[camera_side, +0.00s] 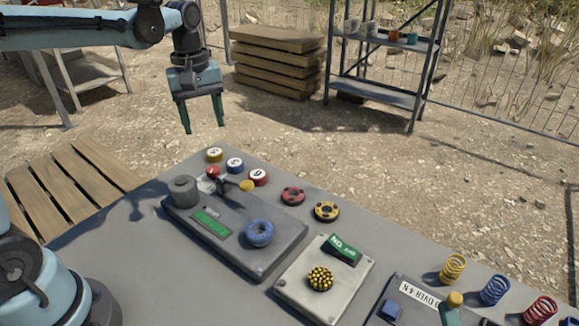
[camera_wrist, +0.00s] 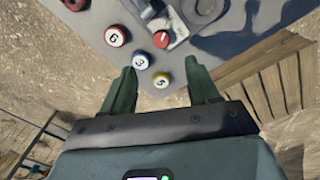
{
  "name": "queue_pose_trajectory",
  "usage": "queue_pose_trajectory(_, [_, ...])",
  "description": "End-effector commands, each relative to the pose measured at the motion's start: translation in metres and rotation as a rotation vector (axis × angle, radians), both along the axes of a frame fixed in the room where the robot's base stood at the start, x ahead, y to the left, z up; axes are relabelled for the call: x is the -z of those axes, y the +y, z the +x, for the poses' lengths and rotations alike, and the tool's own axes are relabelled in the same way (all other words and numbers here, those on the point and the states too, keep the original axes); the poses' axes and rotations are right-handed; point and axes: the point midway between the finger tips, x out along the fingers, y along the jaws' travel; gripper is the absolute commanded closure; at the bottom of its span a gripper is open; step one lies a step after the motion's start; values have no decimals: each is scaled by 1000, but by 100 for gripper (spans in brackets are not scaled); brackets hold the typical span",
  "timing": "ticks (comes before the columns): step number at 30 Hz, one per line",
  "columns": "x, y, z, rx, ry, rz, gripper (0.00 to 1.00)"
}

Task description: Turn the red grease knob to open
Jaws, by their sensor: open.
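The small red knob (camera_side: 212,172) is at the far end of a dark panel (camera_side: 262,268) on the grey table. In the wrist view the red knob (camera_wrist: 161,39) shows a pale mark on its top. It lies beyond the gap between my fingers, near the top centre. My gripper (camera_side: 204,127) is open and empty, held above and beyond the far table edge, apart from the knob. Its two green fingers also show in the wrist view (camera_wrist: 160,66), with nothing between them touching. Any label on the knob is too small to read.
Numbered yellow (camera_side: 214,154), blue (camera_side: 234,165) and red (camera_side: 258,177) pieces stand near the knob. A yellow-tipped lever (camera_side: 247,186), grey cylinder (camera_side: 183,190) and blue ring (camera_side: 259,232) are on the panel. A light plate (camera_side: 296,292) and coloured springs (camera_side: 495,290) lie rightward. The table's near left is clear.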

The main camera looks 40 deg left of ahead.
Motion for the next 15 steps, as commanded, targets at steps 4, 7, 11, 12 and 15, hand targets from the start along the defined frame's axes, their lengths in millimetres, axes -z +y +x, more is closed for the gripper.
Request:
queue_pose_trajectory(4, [3,6,5,-61,32,-7,40])
queue_pose_trajectory(7, [7,6,6,-70,37,-9,40])
queue_pose_trajectory(11, [20,6,6,-68,36,-8,40])
queue_pose_trajectory(12, [26,6,6,-68,36,-8,40])
queue_pose_trajectory(15, [42,6,6,-67,35,-8,40])
